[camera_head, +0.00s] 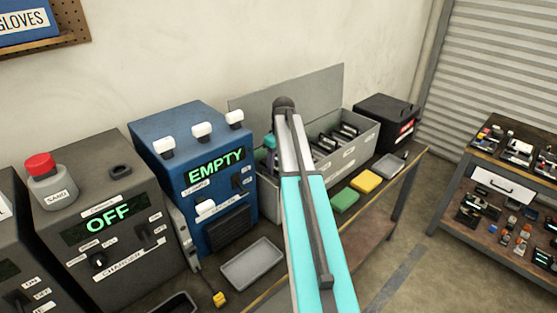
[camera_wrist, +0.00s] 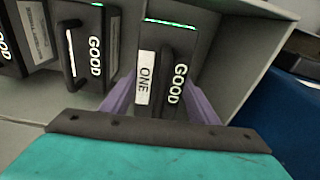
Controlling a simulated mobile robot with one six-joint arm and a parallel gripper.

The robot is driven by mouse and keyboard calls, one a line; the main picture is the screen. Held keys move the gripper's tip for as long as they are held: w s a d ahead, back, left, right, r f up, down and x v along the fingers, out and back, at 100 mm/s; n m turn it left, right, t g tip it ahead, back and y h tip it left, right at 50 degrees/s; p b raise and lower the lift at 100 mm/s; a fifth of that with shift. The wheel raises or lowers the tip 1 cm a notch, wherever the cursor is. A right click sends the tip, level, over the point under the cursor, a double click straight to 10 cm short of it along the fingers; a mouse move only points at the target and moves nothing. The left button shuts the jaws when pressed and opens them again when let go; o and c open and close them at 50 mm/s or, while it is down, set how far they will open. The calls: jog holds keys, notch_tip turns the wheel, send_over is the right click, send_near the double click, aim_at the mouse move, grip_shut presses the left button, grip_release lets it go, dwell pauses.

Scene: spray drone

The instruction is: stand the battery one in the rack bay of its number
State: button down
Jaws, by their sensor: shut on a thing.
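In the wrist view, battery one (camera_wrist: 185,48) is a dark block with a white ONE label, the word GOOD and a green lit strip along its top edge. My gripper (camera_wrist: 160,100) has its purple fingers on both sides of it and is shut on it. The battery is upright inside the grey rack (camera_wrist: 240,65), in the end space beside the rack's end wall. I cannot tell whether it rests on the rack floor. In the head view the rack (camera_head: 355,153) stands against the wall, and my arm hides the battery and most of the gripper.
Another GOOD battery (camera_wrist: 92,75) stands beside battery one, with more beyond. In the head view, a blue machine reading EMPTY (camera_head: 195,165) and a charger reading OFF (camera_head: 105,215) stand left of the rack. A grey tray (camera_head: 252,263) and green (camera_head: 344,200) and yellow (camera_head: 366,181) blocks lie in front.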

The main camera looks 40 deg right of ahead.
dwell(0.4)
jog(key=shift+f+p, duration=0.65)
jog(key=shift+f, duration=1.1)
jog(key=c, duration=0.7)
grip_release()
jog(key=shift+s+f, duration=0.1)
jog(key=shift+f, duration=0.05)
jog(key=shift+o, duration=0.2)
jog(key=shift+s+r+b, duration=0.2)
jog(key=shift+r+b, duration=0.35)
jog(key=shift+r, duration=1.45)
jog(key=shift+s+r+b, duration=0.2)
jog(key=shift+r+b, duration=0.3)
jog(key=shift+r, duration=1.55)
jog(key=shift+s+r+b, duration=0.2)
jog(key=shift+r+b, duration=0.35)
jog(key=shift+r, duration=1.45)
jog(key=shift+d, duration=0.1)
